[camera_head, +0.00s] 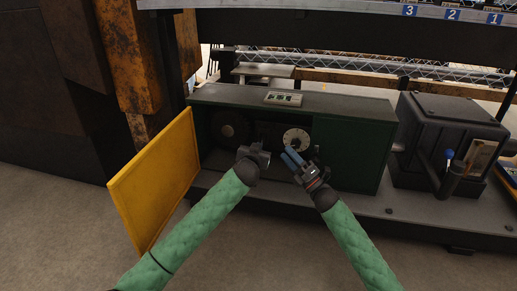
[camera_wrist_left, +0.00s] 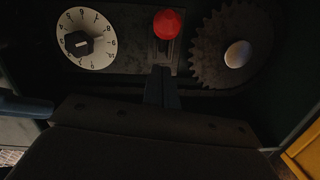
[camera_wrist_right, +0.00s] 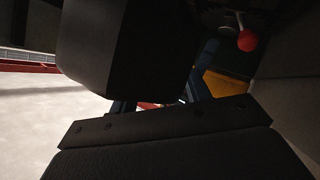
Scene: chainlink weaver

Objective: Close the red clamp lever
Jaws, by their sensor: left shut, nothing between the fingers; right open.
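The red clamp lever shows as a red knob (camera_wrist_left: 167,24) on a slotted plate in the left wrist view. The knob also shows as a red ball on a pale rod in the right wrist view (camera_wrist_right: 247,41). I cannot make it out in the head view. My left gripper (camera_head: 259,147) is at the front of the open green cabinet. Its shut, empty fingers (camera_wrist_left: 161,80) appear just below the knob in the left wrist view, apart from it in the picture. My right gripper (camera_head: 291,157) is open and empty, in front of the white dial.
The green cabinet (camera_head: 352,155) holds a white numbered dial (camera_head: 296,139) and a dark toothed wheel (camera_wrist_left: 222,47). Its yellow door (camera_head: 155,182) stands open at the left. A dark machine with a blue-knobbed lever (camera_head: 449,154) stands at the right. My grippers are close together.

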